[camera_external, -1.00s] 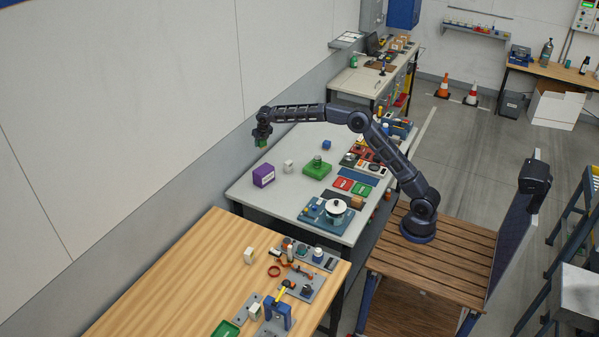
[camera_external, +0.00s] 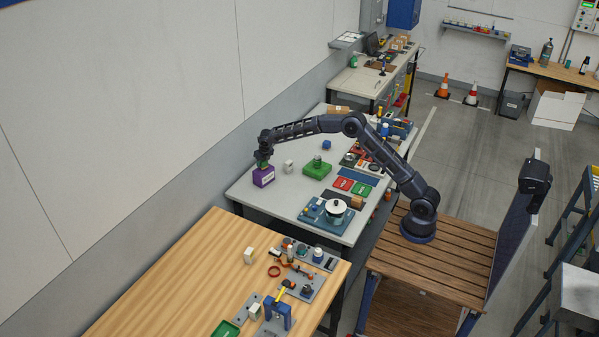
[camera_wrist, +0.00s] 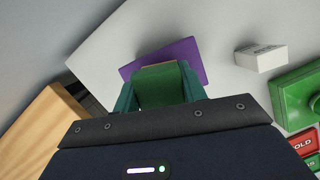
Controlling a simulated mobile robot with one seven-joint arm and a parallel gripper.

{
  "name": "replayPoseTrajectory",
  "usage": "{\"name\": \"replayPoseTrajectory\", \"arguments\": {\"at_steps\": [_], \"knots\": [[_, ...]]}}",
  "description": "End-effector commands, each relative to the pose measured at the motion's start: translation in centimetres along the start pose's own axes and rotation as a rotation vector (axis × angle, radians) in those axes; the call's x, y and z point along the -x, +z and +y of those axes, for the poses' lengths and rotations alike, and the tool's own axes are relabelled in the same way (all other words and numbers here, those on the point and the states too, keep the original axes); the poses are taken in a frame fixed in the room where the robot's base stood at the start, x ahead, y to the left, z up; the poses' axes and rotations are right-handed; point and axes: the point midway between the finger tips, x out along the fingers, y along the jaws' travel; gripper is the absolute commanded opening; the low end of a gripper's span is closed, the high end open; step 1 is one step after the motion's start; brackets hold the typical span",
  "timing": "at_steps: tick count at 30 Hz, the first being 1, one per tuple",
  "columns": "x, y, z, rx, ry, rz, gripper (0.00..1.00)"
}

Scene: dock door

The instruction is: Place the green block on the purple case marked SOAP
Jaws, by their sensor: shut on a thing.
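The purple case (camera_external: 263,177) stands near the left corner of the grey table, with a white label on its side too small to read. Its top shows in the wrist view (camera_wrist: 188,50), beyond and beneath the green block. My gripper (camera_external: 264,160) is over the case, pointing down. In the wrist view my gripper (camera_wrist: 160,90) is shut on the green block (camera_wrist: 160,86), which sits between the two fingers. The block is at or just above the case top; I cannot tell whether they touch. In the external view the block is mostly hidden by the gripper.
A small white box (camera_external: 288,166) and a green case with a knob (camera_external: 317,168) stand to the right of the purple case. A pot on a blue tray (camera_external: 335,208) is nearer the front. A wooden table (camera_external: 180,285) adjoins on the near side.

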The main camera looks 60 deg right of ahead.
Motion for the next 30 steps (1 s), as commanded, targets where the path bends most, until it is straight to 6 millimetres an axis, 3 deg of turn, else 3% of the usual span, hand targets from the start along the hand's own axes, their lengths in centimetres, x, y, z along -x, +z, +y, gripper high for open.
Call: {"name": "replayPoseTrajectory", "arguments": {"at_steps": [3, 14, 15, 18, 30], "knots": [[-1.16, -0.37, 0.0, 0.001, 0.0, 0.0, 0.18], [-1.44, -0.45, -0.02, 0.0, 0.0, 0.0, 0.18], [-1.45, -0.45, -0.02, 0.001, 0.0, 0.0, 0.45], [-1.43, -0.44, -0.02, 0.0, 0.0, 0.0, 0.63], [-0.69, -0.31, -0.02, 0.0, 0.0, -0.001, 0.63]]}}
